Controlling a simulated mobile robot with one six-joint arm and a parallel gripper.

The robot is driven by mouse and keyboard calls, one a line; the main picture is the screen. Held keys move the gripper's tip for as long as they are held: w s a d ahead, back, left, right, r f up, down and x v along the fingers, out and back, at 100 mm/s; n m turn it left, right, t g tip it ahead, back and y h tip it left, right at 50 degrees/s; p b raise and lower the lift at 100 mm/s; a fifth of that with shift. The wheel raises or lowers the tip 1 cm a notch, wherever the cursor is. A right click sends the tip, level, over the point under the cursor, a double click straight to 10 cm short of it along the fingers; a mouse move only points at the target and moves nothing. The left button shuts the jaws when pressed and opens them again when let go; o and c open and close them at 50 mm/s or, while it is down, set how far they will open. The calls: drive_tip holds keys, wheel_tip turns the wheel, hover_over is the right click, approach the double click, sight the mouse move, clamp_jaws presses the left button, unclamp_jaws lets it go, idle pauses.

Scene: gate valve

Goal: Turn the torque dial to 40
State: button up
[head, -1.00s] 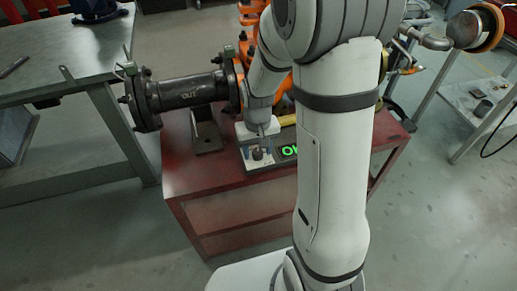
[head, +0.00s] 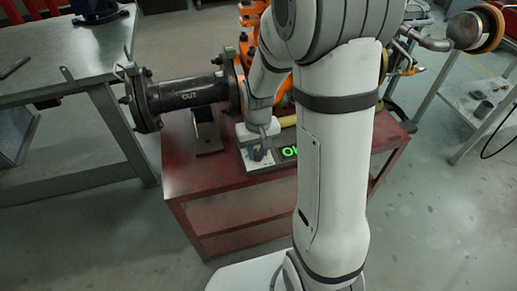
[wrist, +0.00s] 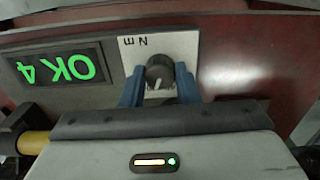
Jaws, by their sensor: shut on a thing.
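The torque dial (wrist: 160,70) is a dark round knob with a pale pointer line, on a white plate (wrist: 128,46) marked "Nm", which appears upside down in the wrist view. My gripper (wrist: 159,86) has its two blue fingers on either side of the dial, shut on it. A black display (wrist: 60,67) beside the dial shows green upside-down characters, among them "OK" and a 4. In the head view my gripper (head: 260,152) is down at the dial plate and hides the dial. The display (head: 290,152) is partly covered there by my arm.
The panel sits on a red cart (head: 232,195). A dark flanged pipe marked "OUT" (head: 190,93) and orange valve parts (head: 248,15) stand behind. A grey workbench (head: 60,60) is at left and a metal cart (head: 485,100) at right. The floor in front is open.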

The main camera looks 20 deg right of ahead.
sight(258, 152)
drive_tip(key=n, duration=0.4)
drive_tip(key=shift+n+p, duration=0.4)
drive_tip(key=shift+n, duration=1.9)
drive_tip(key=o, duration=1)
drive_tip(key=shift+c, duration=0.2)
wheel_tip(258, 152, up, 8)
drive_tip(key=shift+f+p, duration=0.1)
drive_tip(key=shift+p, duration=0.65)
